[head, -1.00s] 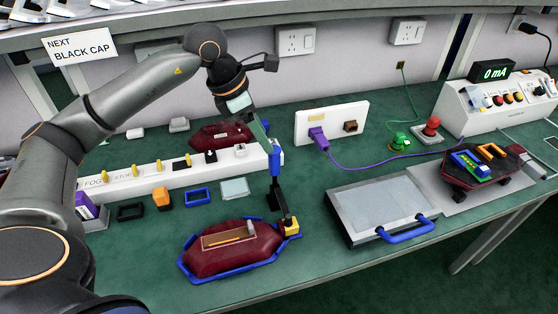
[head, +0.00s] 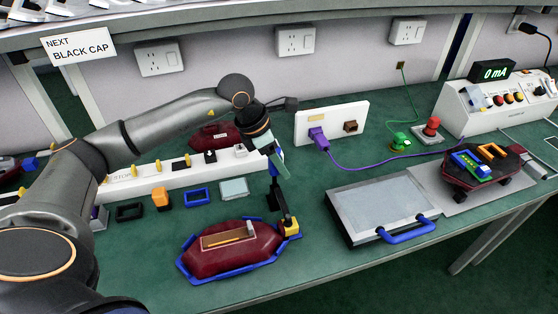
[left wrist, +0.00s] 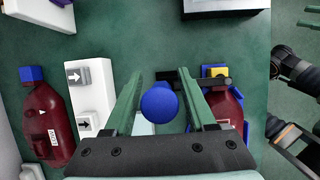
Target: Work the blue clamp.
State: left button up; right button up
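The blue clamp's handle (head: 283,171) stands upright near the right end of the blue-edged fixture. In the left wrist view the handle (left wrist: 159,103) shows end-on as a round blue shape. The clamp's black arm (head: 286,207) runs to a yellow block (head: 291,227) at the end of the dark red lamp (head: 228,259). My left gripper (head: 277,160) is pointing down at the handle from above. In the left wrist view my left gripper (left wrist: 160,73) is open, its green fingers either side of the handle with gaps showing. I cannot make out my right gripper.
A white rack (head: 170,172) with caps runs behind the clamp, with another red lamp (head: 215,136) beyond it. Small blue, orange and black parts lie in front of the rack. A grey case (head: 380,208) with a blue handle stands to the right. Green bench between is clear.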

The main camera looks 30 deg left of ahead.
pick_arm(q)
grip_shut()
dwell(1.2)
